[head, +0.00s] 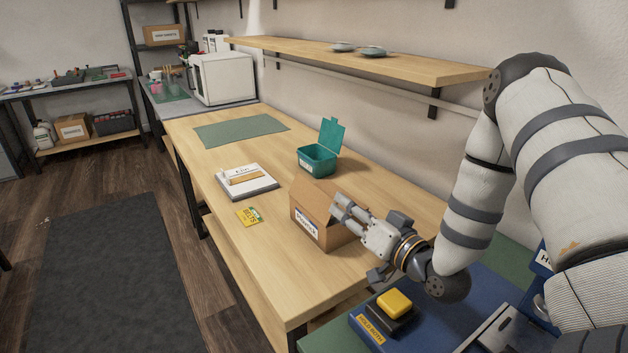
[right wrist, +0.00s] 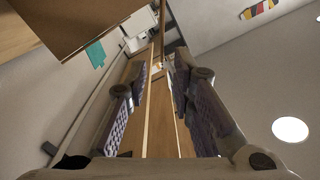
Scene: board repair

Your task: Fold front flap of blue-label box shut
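The brown cardboard box (head: 300,213) stands on the wooden table near its right end. Its front-left face carries a white label with blue edging (head: 306,226). Its top looks at least partly open, with a raised cardboard panel at the back. My right gripper (head: 342,207) is at the box's upper right side, its two fingers apart. It hides part of the box and its flaps. In the right wrist view the fingers (right wrist: 158,85) are spread with a gap between them, and brown cardboard (right wrist: 85,22) shows at upper left. I cannot tell whether a finger touches the box. My left gripper does not show.
An open teal box (head: 318,160) stands behind the cardboard box. A white pad (head: 262,188) and a yellow card (head: 248,217) lie to its left. A green mat (head: 240,131) lies farther back. A shelf (head: 380,62) overhangs the table.

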